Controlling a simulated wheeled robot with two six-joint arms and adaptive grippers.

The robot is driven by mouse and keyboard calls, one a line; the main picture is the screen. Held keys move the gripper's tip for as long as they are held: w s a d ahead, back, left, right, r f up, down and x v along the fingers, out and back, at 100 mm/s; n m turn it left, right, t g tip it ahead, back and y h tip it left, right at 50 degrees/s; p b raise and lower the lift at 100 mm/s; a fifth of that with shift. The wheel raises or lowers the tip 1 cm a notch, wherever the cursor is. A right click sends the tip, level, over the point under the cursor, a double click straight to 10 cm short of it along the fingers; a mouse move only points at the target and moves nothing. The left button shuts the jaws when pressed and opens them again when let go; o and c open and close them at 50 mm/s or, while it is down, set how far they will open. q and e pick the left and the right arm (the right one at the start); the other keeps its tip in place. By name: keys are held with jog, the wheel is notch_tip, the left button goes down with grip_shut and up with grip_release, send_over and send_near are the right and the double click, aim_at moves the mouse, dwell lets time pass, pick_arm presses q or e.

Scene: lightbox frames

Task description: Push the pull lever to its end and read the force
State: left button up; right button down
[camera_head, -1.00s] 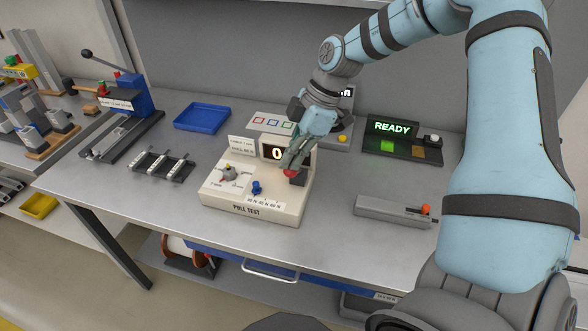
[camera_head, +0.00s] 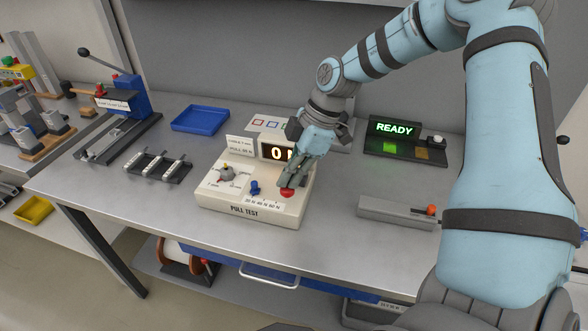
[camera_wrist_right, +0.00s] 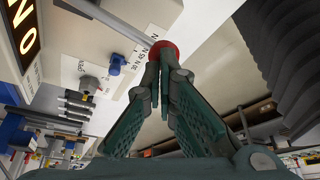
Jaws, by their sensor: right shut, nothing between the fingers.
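The cream pull test box (camera_head: 235,200) stands on the grey bench in the head view. Its dark display (camera_head: 270,152) shows orange characters, partly hidden behind my right gripper. The lever's red knob (camera_head: 287,192) is at the box's right front, and it also shows in the right wrist view (camera_wrist_right: 163,47) on a pale rod (camera_wrist_right: 130,32). My right gripper (camera_head: 289,184) is shut and empty, with its fingertips (camera_wrist_right: 160,62) against or right beside the knob. Contact is hard to tell exactly. My left gripper is not in view.
A blue knob (camera_head: 254,188) and a selector dial (camera_head: 227,173) sit on the box's top. A black rack (camera_head: 158,166) and blue tray (camera_head: 200,118) stand left. A READY panel (camera_head: 395,130) and a grey device (camera_head: 397,210) stand right.

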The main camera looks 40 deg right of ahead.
jog(key=shift+f, duration=0.35)
jog(key=shift+r, duration=0.4)
notch_tip(320, 180, up, 8)
jog(key=s+a+p, duration=0.1)
jog(key=a+p, duration=0.1)
jog(key=p, duration=0.4)
jog(key=shift+s+a+r, duration=0.15)
jog(key=shift+s+a, duration=0.1)
jog(key=shift+s, duration=0.1)
